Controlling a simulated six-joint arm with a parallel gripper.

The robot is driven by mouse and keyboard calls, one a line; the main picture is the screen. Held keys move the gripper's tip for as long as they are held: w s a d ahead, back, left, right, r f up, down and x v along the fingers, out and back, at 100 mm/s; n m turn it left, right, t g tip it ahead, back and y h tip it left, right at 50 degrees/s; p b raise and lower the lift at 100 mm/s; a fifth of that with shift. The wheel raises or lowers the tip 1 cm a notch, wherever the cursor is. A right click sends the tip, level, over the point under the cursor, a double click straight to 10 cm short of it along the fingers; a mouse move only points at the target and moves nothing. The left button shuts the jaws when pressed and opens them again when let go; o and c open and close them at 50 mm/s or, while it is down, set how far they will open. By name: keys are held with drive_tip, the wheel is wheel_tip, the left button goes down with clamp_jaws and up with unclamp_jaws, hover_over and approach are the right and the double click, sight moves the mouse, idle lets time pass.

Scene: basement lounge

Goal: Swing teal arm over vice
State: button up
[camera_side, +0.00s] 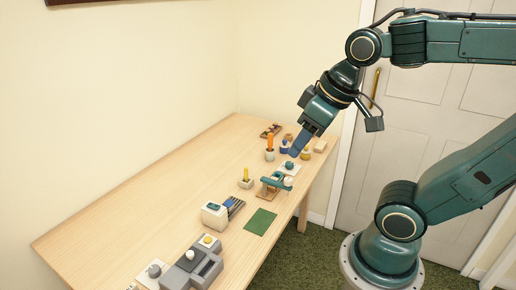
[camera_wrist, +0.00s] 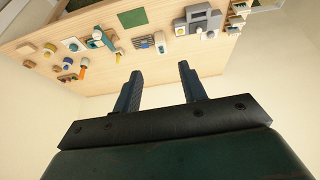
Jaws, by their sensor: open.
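A small device with a teal arm (camera_side: 274,181) on a wooden base stands near the table's right edge in the side view, a pale round knob beside it. The teal arm also shows at the upper left of the wrist view (camera_wrist: 105,38). I cannot clearly make out which part is the vice. Behind the device is a white plate with a teal knob (camera_side: 290,166). My gripper (camera_side: 296,149) is above the table's far end, over the small items there, apart from the teal arm. In the wrist view its fingers (camera_wrist: 160,70) are spread with nothing between them.
A green mat (camera_side: 260,221) lies in front of the device. A yellow peg on a block (camera_side: 246,178), a white box with blue slats (camera_side: 215,215) and a grey machine (camera_side: 195,262) stand nearby. An orange-handled item (camera_side: 270,144) stands near my gripper. The table's left side is clear.

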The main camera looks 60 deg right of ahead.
drive_tip(key=w+d+f+g, duration=0.1)
drive_tip(key=w+d, duration=0.4)
drive_tip(key=w, duration=0.2)
drive_tip(key=g, duration=0.4)
hover_over(274, 181)
wheel_tip(274, 181, down, 15)
drive_tip(key=shift+f, duration=0.2)
drive_tip(key=shift+a+f, duration=0.1)
wheel_tip(274, 181, down, 14)
drive_tip(key=shift+r, duration=0.25)
clamp_jaws()
